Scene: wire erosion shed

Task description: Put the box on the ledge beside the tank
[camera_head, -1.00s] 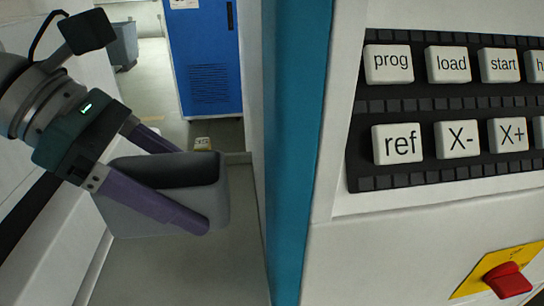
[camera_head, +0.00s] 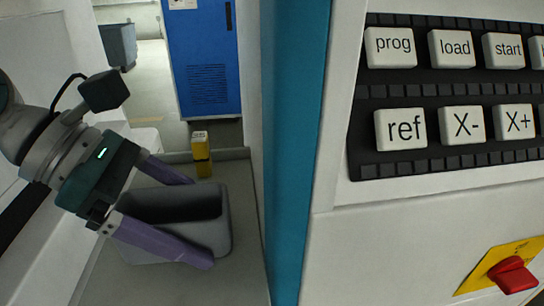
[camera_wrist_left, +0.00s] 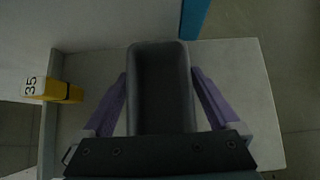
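The box (camera_head: 205,235) is a dark grey, open-topped bin. My left gripper (camera_head: 195,220) is shut on it, with one purple finger along each long side. In the left wrist view the box (camera_wrist_left: 160,90) lies between the two fingers, and my left gripper's (camera_wrist_left: 158,72) fingertips meet its sides. The box is upright over the pale grey ledge (camera_head: 130,282), low against it; I cannot tell whether its bottom fully touches. The ledge also shows in the left wrist view (camera_wrist_left: 245,85). Which body is the tank is not clear. My right gripper is not in view.
A yellow post with a white numbered top (camera_head: 202,155) stands at the ledge's far end. A teal-edged machine panel (camera_head: 295,150) with keys and a red switch (camera_head: 512,275) rises at the right. A blue cabinet (camera_head: 205,60) stands behind. Bare ledge surrounds the box.

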